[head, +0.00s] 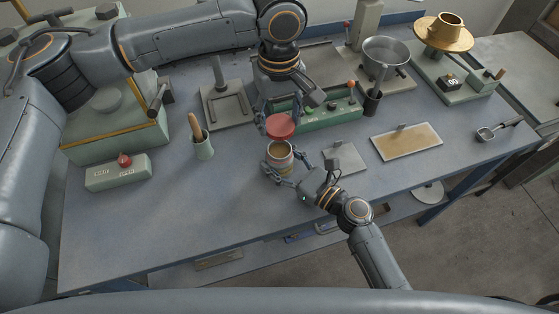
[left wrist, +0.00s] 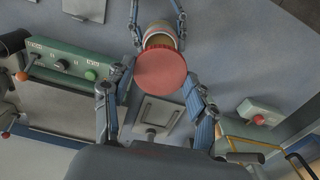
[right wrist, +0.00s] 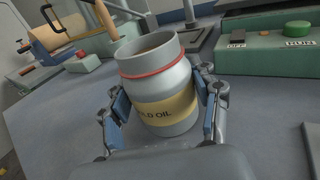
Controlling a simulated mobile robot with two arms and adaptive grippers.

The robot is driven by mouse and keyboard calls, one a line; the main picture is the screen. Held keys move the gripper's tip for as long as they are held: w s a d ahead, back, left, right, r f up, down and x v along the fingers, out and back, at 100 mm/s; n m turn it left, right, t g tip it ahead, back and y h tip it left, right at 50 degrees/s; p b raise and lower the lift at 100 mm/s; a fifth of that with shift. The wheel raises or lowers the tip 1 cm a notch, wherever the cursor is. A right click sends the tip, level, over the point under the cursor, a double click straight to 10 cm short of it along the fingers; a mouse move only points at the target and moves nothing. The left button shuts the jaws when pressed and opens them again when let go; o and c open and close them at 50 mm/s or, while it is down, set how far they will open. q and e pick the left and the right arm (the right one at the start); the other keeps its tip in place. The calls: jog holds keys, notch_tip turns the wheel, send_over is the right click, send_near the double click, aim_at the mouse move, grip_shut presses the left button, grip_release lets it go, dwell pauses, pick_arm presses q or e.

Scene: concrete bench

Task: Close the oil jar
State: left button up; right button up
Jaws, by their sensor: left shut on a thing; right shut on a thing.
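The oil jar (head: 279,152) is a grey, open-topped jar with a yellow label and a red ring at its neck, seen closely in the right wrist view (right wrist: 155,85). My right gripper (head: 284,171) is shut around its body; the jar looks nearly upright. The round red lid (head: 281,126) is held by my left gripper (head: 281,121), whose fingers grip its rim. In the left wrist view the lid (left wrist: 160,75) partly covers the jar mouth (left wrist: 160,40). In the head view the lid is apart from the jar, behind its open mouth.
A green control box (head: 330,112) stands behind the jar. A cup with a wooden-handled tool (head: 203,147) and a box with a red button (head: 118,172) are to the left. A flat plate (head: 343,160) and a tan tray (head: 406,141) lie to the right. The front-left bench is clear.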

pick_arm(q)
send_over(280, 152)
jog(key=shift+a+f, duration=0.1)
jog(key=shift+f, duration=2.4)
jog(key=shift+f, duration=0.1)
jog(key=shift+f, duration=0.8)
jog(key=shift+f, duration=0.6)
